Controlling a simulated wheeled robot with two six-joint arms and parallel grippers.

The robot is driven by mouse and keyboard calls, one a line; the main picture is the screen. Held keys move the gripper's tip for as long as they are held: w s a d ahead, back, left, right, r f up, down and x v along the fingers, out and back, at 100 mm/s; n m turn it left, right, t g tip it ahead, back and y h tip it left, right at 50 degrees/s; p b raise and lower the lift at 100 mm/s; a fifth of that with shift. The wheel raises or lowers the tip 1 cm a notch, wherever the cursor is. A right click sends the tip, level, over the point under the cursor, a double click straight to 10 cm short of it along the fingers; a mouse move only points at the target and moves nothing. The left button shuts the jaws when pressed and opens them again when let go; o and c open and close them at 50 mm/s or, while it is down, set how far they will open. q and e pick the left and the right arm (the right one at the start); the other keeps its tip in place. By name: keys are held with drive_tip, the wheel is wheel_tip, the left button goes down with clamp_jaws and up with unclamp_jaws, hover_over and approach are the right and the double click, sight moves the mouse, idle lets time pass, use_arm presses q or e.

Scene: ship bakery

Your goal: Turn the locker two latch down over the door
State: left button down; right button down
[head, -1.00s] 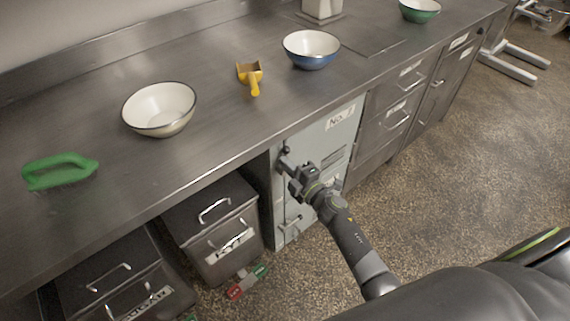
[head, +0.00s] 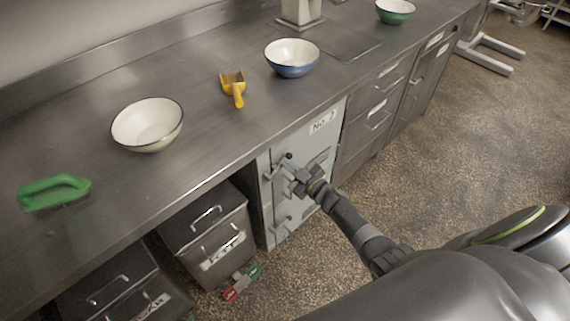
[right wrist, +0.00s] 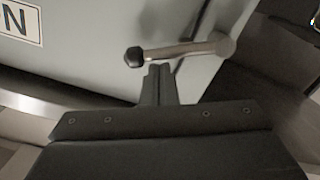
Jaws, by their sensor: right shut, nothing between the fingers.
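The grey-green locker (head: 310,145), labelled "No. 2", stands under the counter. Its latch (head: 288,156) is a short metal lever with a dark knob near the door's upper left corner. In the right wrist view the latch (right wrist: 180,50) runs from its pivot on the frame strip across the seam, with the knob over the door. My right gripper (head: 287,166) is shut and empty at the latch. Its fingertips (right wrist: 160,70) lie right beside the lever in the wrist view; I cannot tell whether they touch. My left gripper is not in view.
A lower handle (head: 282,222) sticks out on the locker front. Drawers (head: 370,115) stand to the right, and metal bins (head: 205,235) to the left. Bowls, a yellow scoop (head: 234,88) and a green brush (head: 55,192) lie on the counter.

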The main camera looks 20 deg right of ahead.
drive_tip(key=m, duration=0.1)
drive_tip(key=f+m, duration=0.1)
drive_tip(key=d+f+m, duration=0.1)
drive_tip(key=shift+w+d+f+m+b, duration=0.1)
drive_tip(key=shift+w+m+b, duration=0.15)
drive_tip(key=shift+m+b, duration=0.15)
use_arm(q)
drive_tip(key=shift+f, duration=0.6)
use_arm(e)
drive_tip(key=shift+d+f, duration=0.15)
drive_tip(key=shift+f, duration=0.15)
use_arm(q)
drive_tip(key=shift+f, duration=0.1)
use_arm(e)
drive_tip(key=shift+f, duration=0.1)
